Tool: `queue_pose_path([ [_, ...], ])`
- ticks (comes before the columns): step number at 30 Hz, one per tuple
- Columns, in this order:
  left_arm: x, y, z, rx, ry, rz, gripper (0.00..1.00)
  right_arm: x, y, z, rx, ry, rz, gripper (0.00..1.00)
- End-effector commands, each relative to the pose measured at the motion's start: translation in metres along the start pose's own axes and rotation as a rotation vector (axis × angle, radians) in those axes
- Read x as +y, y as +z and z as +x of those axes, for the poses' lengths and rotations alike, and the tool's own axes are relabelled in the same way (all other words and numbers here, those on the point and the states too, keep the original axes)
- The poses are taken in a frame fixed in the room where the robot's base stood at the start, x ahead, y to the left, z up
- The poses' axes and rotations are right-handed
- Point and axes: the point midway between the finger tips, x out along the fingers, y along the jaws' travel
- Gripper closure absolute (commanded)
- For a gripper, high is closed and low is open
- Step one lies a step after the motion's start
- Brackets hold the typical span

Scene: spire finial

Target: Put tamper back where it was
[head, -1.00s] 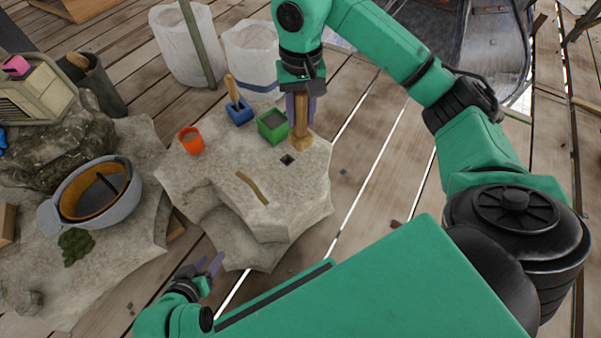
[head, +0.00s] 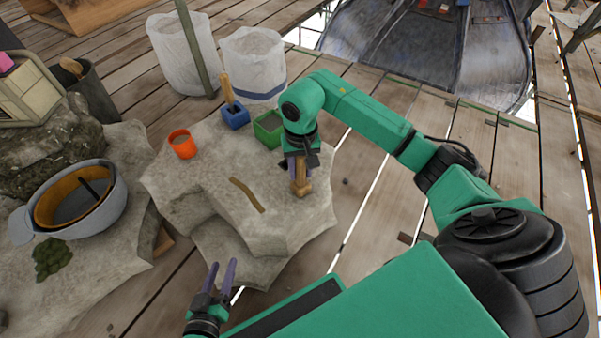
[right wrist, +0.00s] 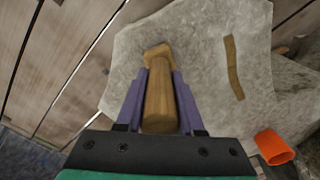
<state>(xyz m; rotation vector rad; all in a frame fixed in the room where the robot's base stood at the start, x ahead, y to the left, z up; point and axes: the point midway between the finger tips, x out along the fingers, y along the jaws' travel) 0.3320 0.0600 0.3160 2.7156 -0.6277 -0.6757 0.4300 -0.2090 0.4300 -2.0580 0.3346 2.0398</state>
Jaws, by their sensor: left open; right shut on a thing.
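The wooden tamper (head: 301,181) is upright, its wider foot low over the right side of the pale stone block (head: 200,190). I cannot tell whether the foot touches the stone. My right gripper (head: 297,170) is shut on its handle; in the right wrist view the tamper (right wrist: 160,95) sits between the purple fingers (right wrist: 160,105), its square foot against the stone surface behind. My left gripper (head: 221,275) is open and empty, in front of the block's near edge. The dark square hole seen earlier in the block is hidden now.
On the block stand an orange cup (head: 182,144), a blue box with a wooden-handled tool (head: 234,115) and a green box (head: 268,130). A flat brown strip (head: 247,194) lies mid-block. A grey helmet (head: 112,205) lies left. White bins (head: 252,60) stand behind.

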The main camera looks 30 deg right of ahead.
Motion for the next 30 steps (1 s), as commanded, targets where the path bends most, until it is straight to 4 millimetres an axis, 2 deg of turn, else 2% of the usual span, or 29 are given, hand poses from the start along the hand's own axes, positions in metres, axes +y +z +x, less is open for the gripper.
queue_pose_path([
  [9,-0.001,0.001,0.002,0.009,0.001,-0.002,0.5,0.0,-0.001,0.004,0.003,-0.001,0.0,1.0],
  [10,0.0,0.001,0.001,0.01,0.001,-0.002,0.5,0.0,-0.001,0.004,0.002,-0.001,0.0,0.56],
  [12,0.0,0.0,0.001,0.009,0.001,-0.003,0.5,0.0,-0.001,0.003,0.002,-0.001,0.0,0.33],
  [20,0.0,0.001,0.001,0.008,0.001,-0.003,0.5,0.0,0.0,0.003,0.001,-0.001,0.0,0.33],
  [23,0.001,-0.003,-0.001,0.003,0.0,-0.002,0.5,0.0,-0.001,-0.004,0.001,-0.002,0.0,0.33],
  [26,0.004,-0.007,-0.004,-0.012,0.0,0.0,0.5,0.0,-0.001,-0.022,0.005,-0.001,0.0,0.33],
  [30,0.009,-0.028,-0.012,-0.033,0.0,0.011,0.5,0.0,-0.002,-0.062,0.006,-0.001,0.0,0.33],
])
